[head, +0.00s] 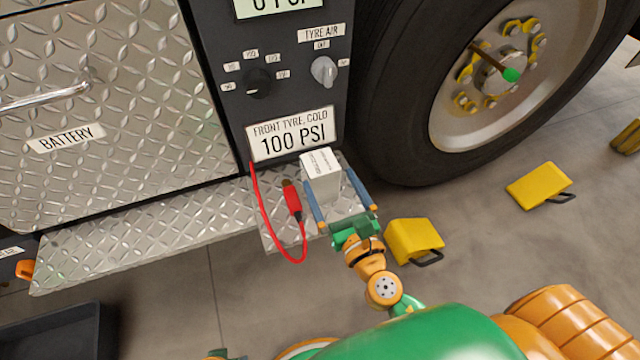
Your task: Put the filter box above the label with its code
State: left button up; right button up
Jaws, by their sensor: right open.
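The filter box (321,184), a small white upright carton with tiny print on its top, stands on the checker-plate step below the panel. The print is too small to read. My right gripper (327,177) is open, with one blue finger on each side of the box; I cannot tell whether either finger touches it. No label with a matching code can be made out.
A red tool with a red cable (292,199) lies on the step just left of the box. The panel (290,100) with knobs and the tyre (395,90) rise behind. Yellow chocks (412,240) (538,185) lie on the floor at right. A dark tray (60,335) is at lower left.

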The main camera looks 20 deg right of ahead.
aim_at(315, 152)
jog(key=w, duration=0.9)
jog(key=shift+w+a, duration=0.2)
jog(key=shift+w, duration=0.15)
grip_shut()
